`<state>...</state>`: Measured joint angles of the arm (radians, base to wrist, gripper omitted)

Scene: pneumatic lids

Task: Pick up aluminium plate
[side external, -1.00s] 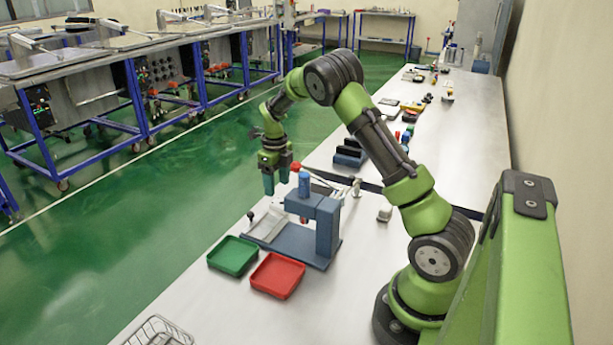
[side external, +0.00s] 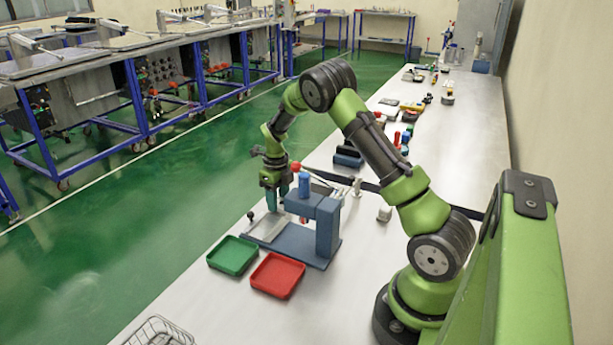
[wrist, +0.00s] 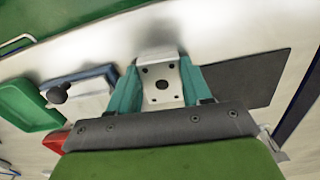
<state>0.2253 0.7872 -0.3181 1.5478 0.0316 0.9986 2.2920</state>
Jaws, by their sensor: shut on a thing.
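My gripper (side external: 276,200) hangs beside the blue press fixture (side external: 327,228), low over the far left part of the bench. In the wrist view the two teal fingers of my gripper (wrist: 160,74) stand on either side of the aluminium plate (wrist: 162,97), a bright piece with several small holes and a larger dark centre hole. The fingers are shut on it. The plate cannot be made out in the side view. The fixture's base with a black knob (wrist: 57,92) shows at the left of the wrist view.
A green tray (side external: 232,268) and a red tray (side external: 276,290) lie in front of the fixture. A wire basket (side external: 160,332) is at the near edge. A dark flat pad (wrist: 250,78) lies right of the fingers in the wrist view. Several small items stand farther along the bench.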

